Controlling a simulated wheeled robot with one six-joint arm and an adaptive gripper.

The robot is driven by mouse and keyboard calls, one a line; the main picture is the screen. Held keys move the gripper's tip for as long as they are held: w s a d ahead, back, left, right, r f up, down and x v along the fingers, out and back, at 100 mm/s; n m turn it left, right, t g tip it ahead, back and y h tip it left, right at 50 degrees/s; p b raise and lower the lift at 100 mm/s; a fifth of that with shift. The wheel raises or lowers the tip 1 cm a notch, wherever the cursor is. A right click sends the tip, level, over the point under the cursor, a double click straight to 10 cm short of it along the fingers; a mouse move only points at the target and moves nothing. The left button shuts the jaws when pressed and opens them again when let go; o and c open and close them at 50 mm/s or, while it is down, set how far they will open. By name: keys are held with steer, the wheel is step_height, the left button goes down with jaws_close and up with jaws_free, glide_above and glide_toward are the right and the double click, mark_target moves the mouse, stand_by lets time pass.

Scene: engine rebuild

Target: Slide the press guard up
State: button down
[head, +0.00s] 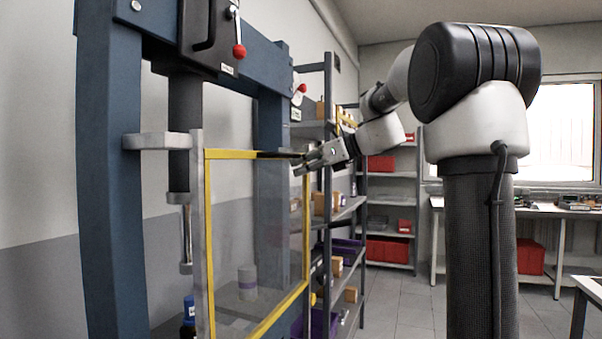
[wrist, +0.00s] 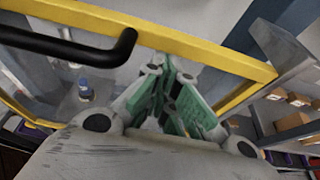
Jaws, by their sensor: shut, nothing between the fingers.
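The press guard is a clear panel in a yellow frame (head: 207,220), set in front of the blue press (head: 110,180). Its yellow top bar crosses the upper part of the wrist view (wrist: 215,55). A black handle (head: 275,155) runs along the top bar; in the wrist view its bent end (wrist: 122,48) is left of my fingers. My gripper (head: 301,168) is shut and empty at the guard's upper right corner. Its green-padded fingers (wrist: 163,68) point toward the top bar, beside the handle. I cannot tell whether they touch the bar.
A grey post (head: 197,230) stands at the guard's left edge. Shelves (head: 345,210) with boxes and bins stand behind my gripper. A red-knobbed lever (head: 239,50) hangs above.

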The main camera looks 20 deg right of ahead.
steer(key=shift+r, duration=0.35)
steer(key=shift+s+d, duration=0.15)
steer(key=shift+d, duration=0.05)
steer(key=f+v, duration=0.1)
steer(key=v, duration=1)
steer(key=s+d+f+n+g+h, duration=0.1)
steer(key=s+d+f+n+h, duration=0.1)
steer(key=d+f+n, duration=0.3)
steer(key=s+f+n+g+h, duration=0.1)
steer(key=s+f+n+h, duration=0.1)
steer(key=f, duration=0.5)
steer(key=s+a+f+n+g+h, duration=0.1)
steer(key=s+a+f+n+h, duration=0.2)
steer(key=s+f+n, duration=0.5)
steer(key=s+a+f+n+g+h, duration=0.2)
steer(key=s+a+f+n, duration=0.3)
steer(key=s+f+n, duration=0.3)
steer(key=s+n, duration=0.4)
steer(key=s, duration=0.2)
steer(key=shift+s+h, duration=0.25)
steer(key=shift+h, duration=0.15)
